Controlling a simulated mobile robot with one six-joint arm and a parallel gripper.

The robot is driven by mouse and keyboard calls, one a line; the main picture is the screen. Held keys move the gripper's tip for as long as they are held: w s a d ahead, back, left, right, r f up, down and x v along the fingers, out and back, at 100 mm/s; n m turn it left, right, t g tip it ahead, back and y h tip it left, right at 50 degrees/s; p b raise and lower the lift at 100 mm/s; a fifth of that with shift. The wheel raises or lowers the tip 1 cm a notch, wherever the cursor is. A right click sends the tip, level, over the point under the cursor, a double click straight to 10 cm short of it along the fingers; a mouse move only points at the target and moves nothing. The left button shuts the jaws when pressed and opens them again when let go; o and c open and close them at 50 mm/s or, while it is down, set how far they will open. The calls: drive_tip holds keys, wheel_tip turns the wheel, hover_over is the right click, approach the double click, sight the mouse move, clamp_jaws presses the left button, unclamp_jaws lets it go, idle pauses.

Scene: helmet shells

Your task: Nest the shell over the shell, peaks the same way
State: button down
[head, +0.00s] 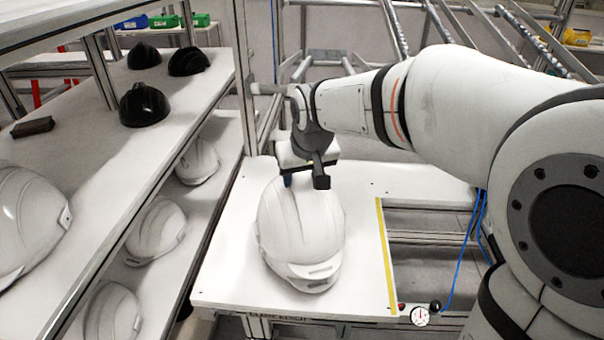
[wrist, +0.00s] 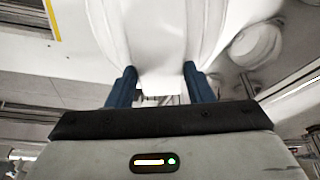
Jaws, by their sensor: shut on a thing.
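A white helmet shell (head: 300,235) is at the work table (head: 225,285), its ridged crown up and its slotted end toward the front of the table. My gripper (head: 303,180) is at its far end, pointing down. In the wrist view my two blue fingers (wrist: 160,72) are shut on the rim of the white shell (wrist: 165,30). Only one shell outline shows clearly at the table. I cannot tell whether a second shell is under it, or whether the held shell touches anything below.
The left rack holds a large white shell (head: 30,215), black shells (head: 144,104) and a dark block (head: 32,127) on top. More white shells (head: 155,230) are on its lower shelf. A yellow strip (head: 386,255) runs along the table's right side. A post (head: 243,75) stands behind the table.

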drive_tip(key=shift+f+b, duration=0.45)
drive_tip(key=shift+f, duration=0.15)
drive_tip(key=c, duration=0.6)
unclamp_jaws()
drive_tip(key=v, duration=0.7)
drive_tip(key=shift+s+r, duration=0.15)
drive_tip(key=shift+r, duration=0.25)
drive_tip(key=s+d+f+m, duration=0.1)
drive_tip(key=s+d+f, duration=0.2)
drive_tip(key=s+d, duration=0.2)
drive_tip(key=s+d+f+m+g+h+p, duration=0.1)
drive_tip(key=s+d+f, duration=0.2)
drive_tip(key=s+d, duration=0.2)
drive_tip(key=s+d+f+m+p, duration=0.1)
drive_tip(key=s+d+f, duration=0.2)
drive_tip(key=s+d, duration=0.3)
drive_tip(key=shift+s+f+m+g, duration=0.15)
drive_tip(key=shift+f+m+g, duration=0.2)
drive_tip(key=shift+m+g, duration=0.05)
